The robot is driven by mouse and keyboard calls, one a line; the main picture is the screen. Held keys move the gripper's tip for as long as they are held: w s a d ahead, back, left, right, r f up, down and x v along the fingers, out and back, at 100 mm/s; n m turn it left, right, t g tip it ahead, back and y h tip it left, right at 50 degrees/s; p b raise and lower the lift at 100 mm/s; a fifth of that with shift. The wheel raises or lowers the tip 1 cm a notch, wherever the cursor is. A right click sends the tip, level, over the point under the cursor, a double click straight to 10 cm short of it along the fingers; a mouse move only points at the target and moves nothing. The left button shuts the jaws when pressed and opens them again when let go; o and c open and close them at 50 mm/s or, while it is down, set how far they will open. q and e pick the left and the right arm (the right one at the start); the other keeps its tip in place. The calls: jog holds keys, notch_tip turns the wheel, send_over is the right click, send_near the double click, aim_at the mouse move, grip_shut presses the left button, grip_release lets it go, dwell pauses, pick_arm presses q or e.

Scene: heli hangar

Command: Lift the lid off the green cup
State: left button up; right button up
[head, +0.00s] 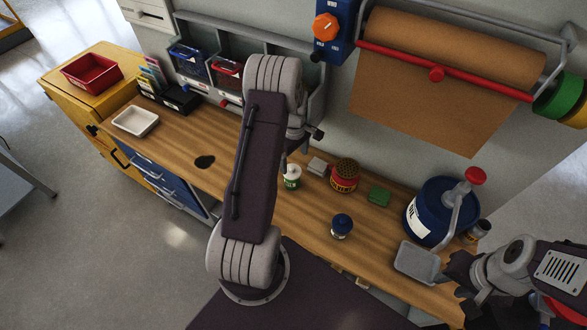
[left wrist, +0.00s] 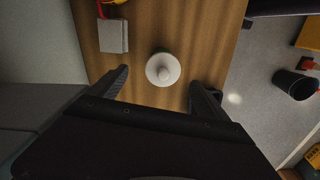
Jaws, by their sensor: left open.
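The green cup (head: 292,184) stands upright on the wooden bench, partly hidden by my left arm. Its white lid (head: 293,170) sits on top. In the left wrist view the round lid (left wrist: 163,70) with its central knob is seen from above, and it hides the cup. My left gripper (left wrist: 164,88) is open and empty, with one finger on each side of the lid in that view and apart from it. In the head view my left arm mostly hides that gripper. My right gripper (head: 462,281) is at the lower right, near a grey tray; its jaw opening is unclear.
Near the cup are a grey block (head: 317,166), a red-and-yellow tin (head: 345,176), a green block (head: 379,196) and a blue-lidded jar (head: 342,227). Bench is clear around a dark patch (head: 204,162).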

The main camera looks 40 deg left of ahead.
aim_at(292, 167)
pick_arm(q)
jog(key=shift+s+d+f+p, duration=0.1)
jog(key=shift+f+p, duration=0.1)
jog(key=shift+p, duration=0.1)
jog(key=f, duration=0.1)
jog(key=f+p, duration=0.1)
jog(key=f, duration=0.2)
jog(key=shift+s+a+p, duration=0.35)
jog(key=shift+s+p, duration=0.05)
jog(key=shift+a+f, duration=0.1)
jog(key=shift+f, duration=0.25)
jog(key=shift+w, duration=0.2)
jog(key=shift+d, duration=0.2)
jog(key=c, duration=1.4)
jog(key=shift+s+a, duration=0.1)
